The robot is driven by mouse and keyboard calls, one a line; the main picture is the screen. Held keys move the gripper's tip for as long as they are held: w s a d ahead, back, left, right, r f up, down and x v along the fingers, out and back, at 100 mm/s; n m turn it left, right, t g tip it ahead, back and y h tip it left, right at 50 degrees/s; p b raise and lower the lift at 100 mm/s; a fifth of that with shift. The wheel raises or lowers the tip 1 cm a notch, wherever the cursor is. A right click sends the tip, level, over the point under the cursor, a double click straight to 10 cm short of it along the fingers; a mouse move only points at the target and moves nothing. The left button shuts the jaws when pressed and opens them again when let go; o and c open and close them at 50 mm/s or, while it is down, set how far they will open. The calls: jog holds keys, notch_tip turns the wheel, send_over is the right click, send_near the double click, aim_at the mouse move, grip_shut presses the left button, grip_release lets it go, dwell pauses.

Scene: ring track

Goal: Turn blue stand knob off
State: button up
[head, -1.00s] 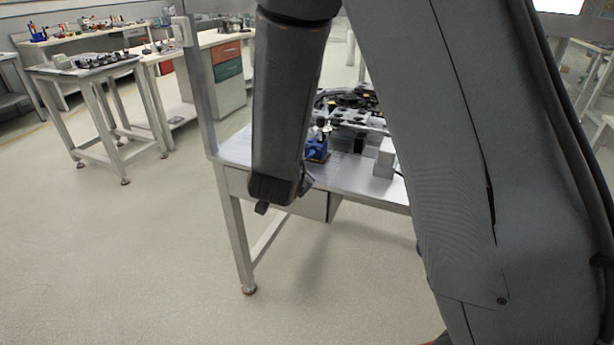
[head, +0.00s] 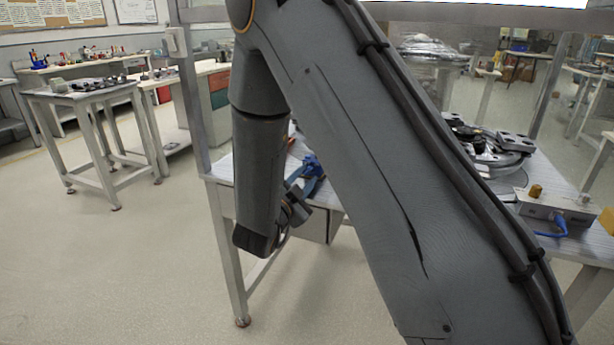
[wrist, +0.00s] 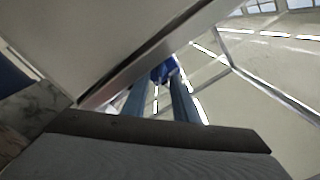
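In the head view, a blue object (head: 312,166) shows at the left front of the workbench, partly behind my arm. It looks like the blue stand, but I cannot tell it apart from my gripper's blue parts. No knob can be made out on it. My wrist hangs beside it at the bench's front edge. In the wrist view, two blue-grey fingers of my gripper (wrist: 164,80) extend with a gap between them and blue at their far ends. Nothing is clearly held.
The workbench (head: 222,170) has a metal front edge, also close in the wrist view (wrist: 150,55). A pale box (head: 552,208) with a brass knob and a blue cable stands at the bench's right. Round metal parts (head: 490,150) lie behind it.

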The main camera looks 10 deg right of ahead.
jog(key=shift+w+d, duration=0.45)
jog(key=shift+w, duration=0.15)
grip_shut()
